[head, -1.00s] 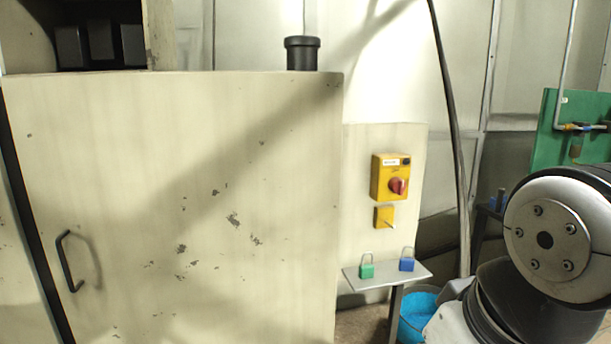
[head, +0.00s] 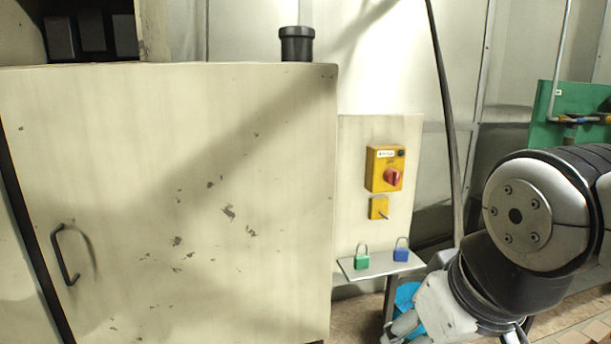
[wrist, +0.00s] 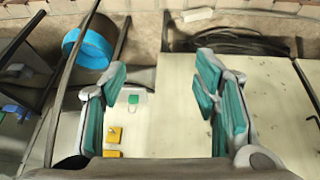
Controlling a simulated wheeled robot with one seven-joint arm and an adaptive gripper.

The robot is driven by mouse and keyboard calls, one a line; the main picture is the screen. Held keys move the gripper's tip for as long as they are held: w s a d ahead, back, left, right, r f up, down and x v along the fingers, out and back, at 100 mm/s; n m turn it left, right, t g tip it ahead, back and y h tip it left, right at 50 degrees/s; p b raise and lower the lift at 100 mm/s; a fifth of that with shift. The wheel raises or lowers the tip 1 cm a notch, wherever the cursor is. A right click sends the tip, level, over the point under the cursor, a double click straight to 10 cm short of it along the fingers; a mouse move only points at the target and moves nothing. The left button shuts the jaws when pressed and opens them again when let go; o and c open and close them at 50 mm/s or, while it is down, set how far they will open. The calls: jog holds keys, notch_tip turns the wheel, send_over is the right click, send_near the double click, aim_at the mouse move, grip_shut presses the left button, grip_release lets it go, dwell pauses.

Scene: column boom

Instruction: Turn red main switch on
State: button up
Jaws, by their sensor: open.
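The red main switch (head: 393,177) is a red rotary knob on a yellow box (head: 376,170) mounted on a cream panel right of the large cabinet. A smaller yellow unit (head: 379,207) with a short lever or key sits just below it. In the wrist view, two yellow pieces (wrist: 114,135) show low down, near the left finger; the red knob is not visible there. My gripper (wrist: 165,95) is open and empty, its teal finger pads wide apart. In the head view my arm is at the right, and the gripper is apart from the switch.
A small shelf (head: 350,268) below the panel holds a green padlock (head: 362,258) and a blue padlock (head: 401,250). A blue bucket (wrist: 88,48) stands on the floor. The cream cabinet (head: 130,180) with a black handle (head: 63,255) fills the left. A dark cable (head: 447,110) hangs right of the panel.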

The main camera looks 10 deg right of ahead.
jog(key=w+d+r+n+t+h+p, duration=0.1)
jog(key=w+d+r+n+t, duration=0.15)
jog(key=w+d, duration=0.65)
jog(key=w+d+r+n+t+h+p, duration=0.1)
jog(key=w+d+r+n+t+h, duration=0.25)
jog(key=w, duration=0.95)
jog(key=n+t+y+p, duration=0.2)
jog(key=n+t+y, duration=0.5)
jog(key=y, duration=0.1)
send_near(397, 179)
jog(key=w, duration=0.3)
jog(key=w+a, duration=0.1)
jog(key=w, duration=0.6)
jog(key=shift+w+a+r, duration=0.1)
jog(key=shift+w+a, duration=0.1)
jog(key=shift+a, duration=0.05)
jog(key=c, duration=1.1)
